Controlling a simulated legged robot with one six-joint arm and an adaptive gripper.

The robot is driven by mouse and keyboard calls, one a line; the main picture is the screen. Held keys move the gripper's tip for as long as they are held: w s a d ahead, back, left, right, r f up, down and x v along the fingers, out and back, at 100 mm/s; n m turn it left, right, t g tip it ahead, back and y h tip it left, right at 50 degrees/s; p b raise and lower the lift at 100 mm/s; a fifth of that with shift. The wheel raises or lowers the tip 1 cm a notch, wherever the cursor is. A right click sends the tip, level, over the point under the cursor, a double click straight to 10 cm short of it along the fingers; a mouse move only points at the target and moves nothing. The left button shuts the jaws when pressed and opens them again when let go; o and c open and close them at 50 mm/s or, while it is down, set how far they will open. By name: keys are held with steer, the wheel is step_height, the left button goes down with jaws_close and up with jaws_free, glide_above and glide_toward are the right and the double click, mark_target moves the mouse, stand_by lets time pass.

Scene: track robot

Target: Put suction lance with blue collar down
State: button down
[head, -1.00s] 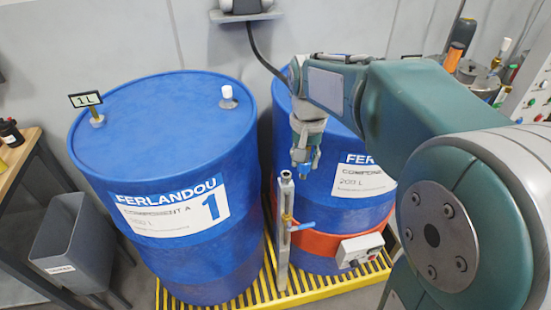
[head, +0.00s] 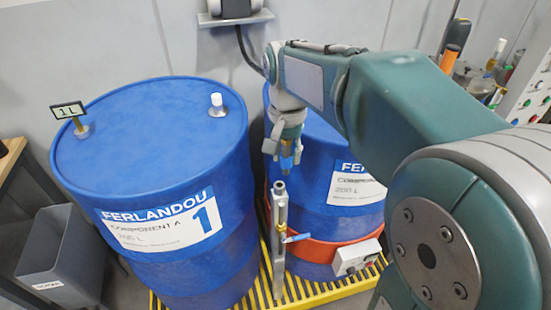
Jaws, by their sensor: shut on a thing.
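My gripper (head: 287,138) points down in front of the right-hand blue drum and is shut on a slim piece with a blue collar, the suction lance (head: 287,162). The jaws partly hide its upper part, and only a short length shows below them. An upright grey metal tube (head: 279,225) with a blue lever (head: 298,238) stands between the two drums. Its open top lies just below and slightly left of the lance's visible lower end. I cannot tell whether they touch or how far apart in depth they are.
The right-hand drum (head: 325,210) wears an orange band (head: 310,250). Yellow grating (head: 245,300) lies below. A grey bin (head: 68,250) stands left.

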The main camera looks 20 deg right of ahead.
steer(key=w+f, duration=0.2)
steer(key=f, duration=0.1)
steer(key=w+f, duration=0.2)
steer(key=f, duration=0.1)
steer(key=w+f, duration=0.2)
steer(key=f, duration=0.1)
steer(key=shift+d+f, duration=0.2)
steer(key=shift+f, duration=0.6)
steer(key=shift+c, duration=1.8)
jaws_free()
step_height(320, 180, up, 12)
steer(key=n+t, duration=0.6)
glide_toward(281, 156)
steer(key=s+d+f, duration=0.1)
steer(key=s+f, duration=0.8)
steer(key=s, duration=0.1)
steer(key=shift+s+d+f, duration=0.2)
steer(key=shift+d, duration=0.1)
